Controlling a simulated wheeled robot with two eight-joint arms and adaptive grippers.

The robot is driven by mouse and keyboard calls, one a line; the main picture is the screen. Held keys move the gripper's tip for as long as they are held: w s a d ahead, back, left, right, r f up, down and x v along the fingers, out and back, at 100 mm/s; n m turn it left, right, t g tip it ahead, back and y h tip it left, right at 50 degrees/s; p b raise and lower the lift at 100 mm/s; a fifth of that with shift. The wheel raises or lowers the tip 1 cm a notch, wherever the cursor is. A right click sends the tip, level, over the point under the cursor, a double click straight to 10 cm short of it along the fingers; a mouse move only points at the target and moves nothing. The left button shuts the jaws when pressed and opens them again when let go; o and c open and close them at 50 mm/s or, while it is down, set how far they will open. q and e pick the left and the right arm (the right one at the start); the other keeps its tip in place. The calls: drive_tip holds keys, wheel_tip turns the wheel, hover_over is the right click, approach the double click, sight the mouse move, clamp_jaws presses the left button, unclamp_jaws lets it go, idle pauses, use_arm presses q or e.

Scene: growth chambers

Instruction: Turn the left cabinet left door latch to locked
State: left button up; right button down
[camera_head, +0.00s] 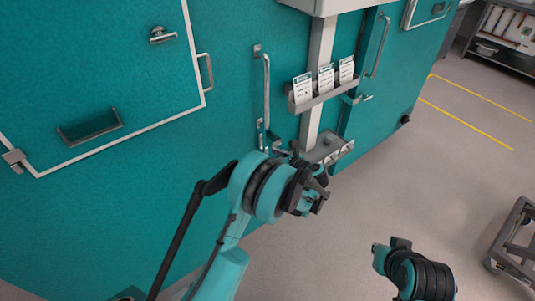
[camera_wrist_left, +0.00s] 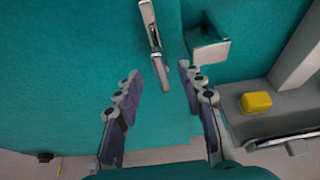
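The teal left cabinet door carries a long vertical silver handle (camera_head: 266,85) in the head view. Below it is a small silver latch (camera_head: 261,134), partly hidden by my left gripper. In the left wrist view the latch lever (camera_wrist_left: 154,38) appears to hang downward, with a silver bracket (camera_wrist_left: 210,52) to its right. My left gripper (camera_head: 308,182) is just below and in front of the latch. Its fingers (camera_wrist_left: 164,75) are spread, with teal panel visible between them and nothing held. My right arm's end (camera_head: 402,255) shows at lower right; its finger state is unclear.
A rack with several cards (camera_head: 318,97) and a small ledge (camera_head: 328,150) stand right of the door. A yellow block (camera_wrist_left: 256,103) sits on the ledge. A cart (camera_head: 515,245) is at the right edge. Grey floor is open between.

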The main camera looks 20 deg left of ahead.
sight(267, 153)
use_arm(q)
drive_tip(key=b+x, duration=0.1)
drive_tip(key=x, duration=0.3)
clamp_jaws()
drive_tip(key=shift+w, duration=0.1)
